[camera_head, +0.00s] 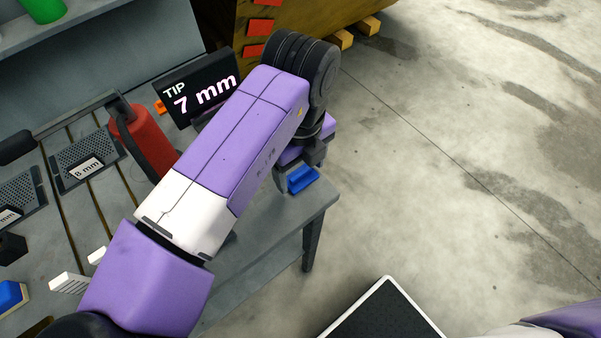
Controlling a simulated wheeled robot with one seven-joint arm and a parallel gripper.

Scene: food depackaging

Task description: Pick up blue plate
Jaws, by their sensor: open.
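The blue plate (303,179) shows as a small blue piece near the right corner of the grey table, below my gripper. My gripper (299,174) is open and points down at it, with a dark finger on the left and one at the right rear. The plate seems to lie between the fingers, but I cannot tell whether they touch it. My arm and gripper hide part of the plate and the table around it.
A black "TIP 7 mm" sign (198,91) and a red cylinder (148,143) stand left of my arm. Perforated plates (86,165) and a blue-topped block (10,295) are further left. The table edge (288,232) is close; open floor lies right.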

